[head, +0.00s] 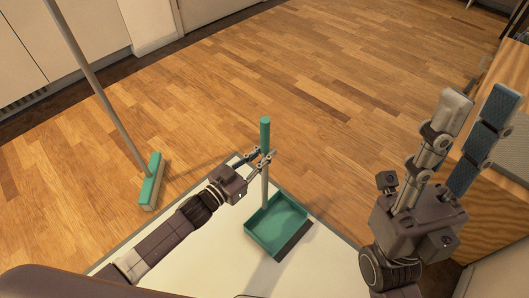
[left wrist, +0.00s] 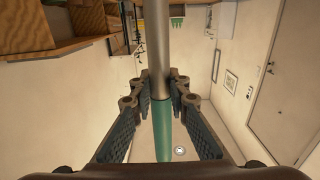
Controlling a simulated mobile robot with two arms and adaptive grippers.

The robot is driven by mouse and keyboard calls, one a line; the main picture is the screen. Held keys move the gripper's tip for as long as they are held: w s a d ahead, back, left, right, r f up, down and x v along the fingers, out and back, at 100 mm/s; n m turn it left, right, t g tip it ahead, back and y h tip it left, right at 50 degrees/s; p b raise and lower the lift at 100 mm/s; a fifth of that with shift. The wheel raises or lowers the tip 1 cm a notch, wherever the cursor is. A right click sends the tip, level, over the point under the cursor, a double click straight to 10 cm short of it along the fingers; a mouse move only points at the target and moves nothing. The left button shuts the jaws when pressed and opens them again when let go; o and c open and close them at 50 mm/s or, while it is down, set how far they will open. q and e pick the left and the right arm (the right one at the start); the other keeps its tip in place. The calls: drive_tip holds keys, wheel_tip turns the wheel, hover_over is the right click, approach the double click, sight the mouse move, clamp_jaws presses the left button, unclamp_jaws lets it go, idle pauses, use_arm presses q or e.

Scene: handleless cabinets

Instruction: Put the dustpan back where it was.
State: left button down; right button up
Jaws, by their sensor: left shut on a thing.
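The dustpan has a teal pan (head: 272,222) with a dark front lip, a grey shaft and a teal grip (head: 265,132). It is upright, with the pan low over the white mat; I cannot tell whether it touches. My left gripper (head: 262,158) is shut on the handle near where the grey shaft meets the teal grip. In the left wrist view, the grey shaft (left wrist: 156,45) and teal grip (left wrist: 162,130) pass between the fingers of the left gripper (left wrist: 153,98). My right gripper (head: 478,112) is open and empty at the right, apart from the dustpan.
A broom with a teal head (head: 151,182) and long grey stick stands to the left. The white mat (head: 222,238) has a dark border and lies on the wooden floor (head: 250,75). Wooden furniture (head: 500,215) is at the right. The floor beyond the dustpan is clear.

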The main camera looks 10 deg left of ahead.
use_arm(q)
drive_tip(key=c, duration=2.1)
unclamp_jaws()
drive_tip(key=shift+f, duration=0.1)
drive_tip(key=shift+o, duration=1.3)
